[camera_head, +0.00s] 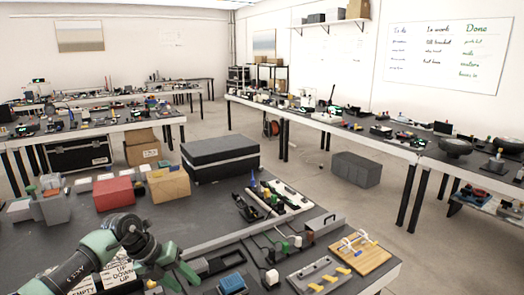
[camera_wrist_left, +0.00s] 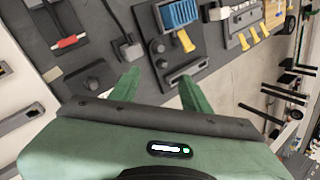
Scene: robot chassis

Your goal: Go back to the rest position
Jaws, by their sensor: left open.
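My left arm, green and dark grey, comes in at the lower left of the head view and bends over the near edge of the dark table (camera_head: 200,215). My left gripper (camera_wrist_left: 158,85) shows in the left wrist view with its two green fingers apart and nothing between them. It is above the table, beside a grey board with a blue block (camera_wrist_left: 178,14) and a yellow piece (camera_wrist_left: 186,41). The fingertips are hard to make out in the head view. My right gripper is in neither view.
A red box (camera_head: 113,193), a tan box (camera_head: 168,185) and a large black case (camera_head: 220,157) stand toward the table's back. A wooden board (camera_head: 360,256) and a grey board with yellow pieces (camera_head: 320,276) lie at the right. Open floor lies beyond.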

